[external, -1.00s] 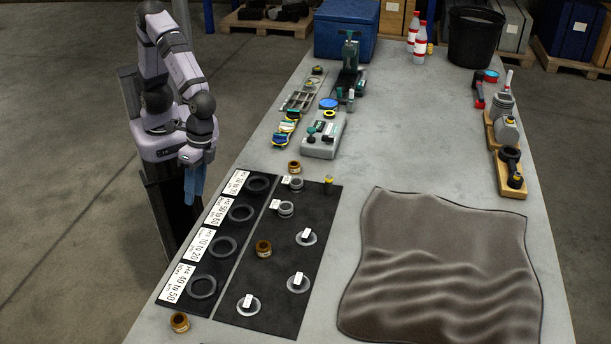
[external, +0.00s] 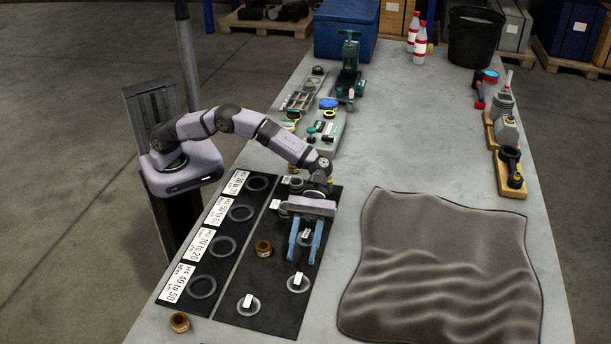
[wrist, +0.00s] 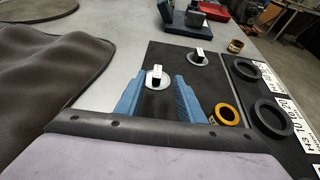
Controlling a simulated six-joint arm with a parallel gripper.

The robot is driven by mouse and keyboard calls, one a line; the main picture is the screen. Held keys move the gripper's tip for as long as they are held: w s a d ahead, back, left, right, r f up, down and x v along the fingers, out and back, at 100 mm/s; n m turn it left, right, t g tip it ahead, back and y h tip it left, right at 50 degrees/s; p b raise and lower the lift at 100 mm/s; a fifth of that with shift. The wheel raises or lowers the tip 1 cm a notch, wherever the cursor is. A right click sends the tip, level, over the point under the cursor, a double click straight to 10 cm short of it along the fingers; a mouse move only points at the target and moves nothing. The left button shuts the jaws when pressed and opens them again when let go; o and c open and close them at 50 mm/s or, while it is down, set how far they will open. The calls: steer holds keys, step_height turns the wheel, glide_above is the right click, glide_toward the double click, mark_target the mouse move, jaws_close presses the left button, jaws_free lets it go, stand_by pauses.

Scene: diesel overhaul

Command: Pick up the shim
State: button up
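Several shims, thin pale grey rings with a black block and white tag, lie on the black mat (external: 271,317). The middle right shim (external: 298,284) lies just in front of my fingertips, and it shows between them in the wrist view (wrist: 156,84). The front left shim (external: 248,304) also shows farther off in the wrist view (wrist: 197,60). Another shim (external: 305,239) is under my gripper, partly hidden by it. My gripper (external: 303,259) points down above the mat, with its blue fingers apart and nothing held. In the wrist view my gripper (wrist: 159,80) is open.
Dark rings (external: 227,247) lie in a labelled row left of the mat. A brown-gold ring (external: 263,249) stands left of my gripper, another (external: 180,322) at the front left. A rumpled brown cloth (external: 440,270) covers the right side of the table (external: 420,130).

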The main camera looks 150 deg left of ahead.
mark_target(298, 277)
steer(key=shift+p+x, duration=0.3)
steer(key=shift+x, duration=0.45)
steer(key=shift+p+x, duration=0.85)
steer(key=shift+x, duration=2)
steer(key=shift+w+a+f, duration=0.1)
steer(key=shift+w+a, duration=0.05)
jaws_close()
